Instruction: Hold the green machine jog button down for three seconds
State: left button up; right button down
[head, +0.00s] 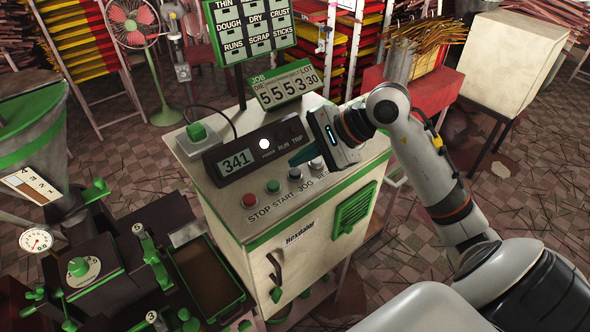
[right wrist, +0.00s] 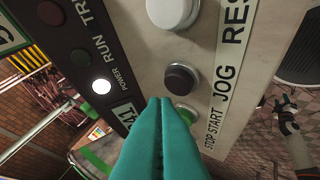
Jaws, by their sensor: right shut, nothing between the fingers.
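The green-and-cream machine cabinet (head: 268,224) stands in the middle of the head view, with a row of buttons on its sloped top. The jog button (head: 295,173) is dark grey with a pale collar, between the green start button (head: 272,187) and the white reset button (head: 316,163). In the right wrist view the jog button (right wrist: 181,78) lies just beyond my fingertips. My right gripper (head: 293,161) is shut and empty, its teal fingers (right wrist: 166,103) pointing at the panel near the jog button. I cannot tell whether they touch it.
The red stop button (head: 249,201) is at the row's left end. A dark display box (head: 255,146) reading 341, with a lit white lamp, stands behind the row. A grey box with a green button (head: 196,132) sits at the panel's left corner. Incense racks stand behind.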

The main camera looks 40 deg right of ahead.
notch_tip(320, 180, up, 5)
jog(key=shift+p, duration=1.05)
